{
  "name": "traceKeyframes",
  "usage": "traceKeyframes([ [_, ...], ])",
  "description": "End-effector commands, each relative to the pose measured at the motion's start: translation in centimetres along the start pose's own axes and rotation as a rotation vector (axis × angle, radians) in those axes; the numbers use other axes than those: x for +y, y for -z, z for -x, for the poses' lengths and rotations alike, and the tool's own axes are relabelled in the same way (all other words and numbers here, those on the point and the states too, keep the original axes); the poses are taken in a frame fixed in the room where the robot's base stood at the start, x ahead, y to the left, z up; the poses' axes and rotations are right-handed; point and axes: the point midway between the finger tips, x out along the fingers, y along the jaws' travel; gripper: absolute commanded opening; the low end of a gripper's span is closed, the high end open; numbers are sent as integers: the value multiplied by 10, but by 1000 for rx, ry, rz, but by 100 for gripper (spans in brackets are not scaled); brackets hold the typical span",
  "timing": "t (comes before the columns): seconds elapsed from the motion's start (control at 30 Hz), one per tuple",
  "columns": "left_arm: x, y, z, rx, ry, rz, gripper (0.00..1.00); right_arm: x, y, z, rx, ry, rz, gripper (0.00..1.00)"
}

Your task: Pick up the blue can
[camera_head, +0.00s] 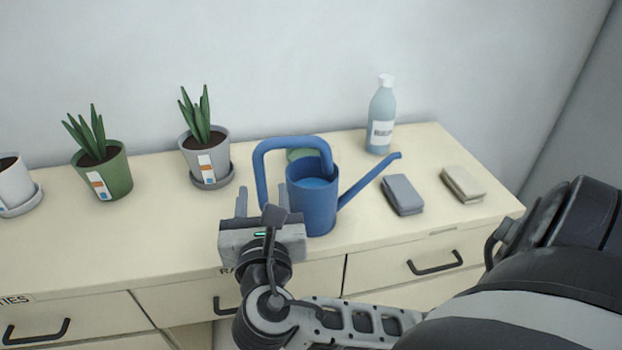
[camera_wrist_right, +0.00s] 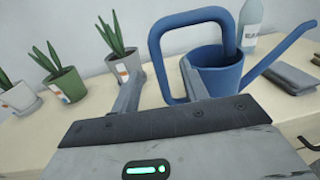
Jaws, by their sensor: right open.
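The blue can (camera_head: 313,206) is a watering can with a big loop handle on its left and a long spout to the right. It stands upright near the front edge of the cabinet top and holds light-blue liquid. My right gripper (camera_head: 262,202) is open in front of the handle, at the can's left. In the right wrist view the can (camera_wrist_right: 220,72) is ahead and to the right. The handle's lower part shows between the two fingers (camera_wrist_right: 160,82), and the right finger overlaps the can's body. I cannot tell whether they touch. My left gripper is not in view.
Potted plants in a grey pot (camera_head: 206,160) and a green pot (camera_head: 115,172) stand to the left. A green item (camera_head: 300,154) is partly hidden behind the can.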

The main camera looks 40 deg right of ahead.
Motion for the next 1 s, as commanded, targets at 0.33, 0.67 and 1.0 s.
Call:
traceKeyframes([
  [0.33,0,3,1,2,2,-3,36,0,0,-56,1,0,-3,45],
  [0.67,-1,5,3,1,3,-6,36,8,-1,-92,0,1,-4,45],
  [1.0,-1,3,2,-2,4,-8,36,7,0,-111,3,-2,-4,45],
])
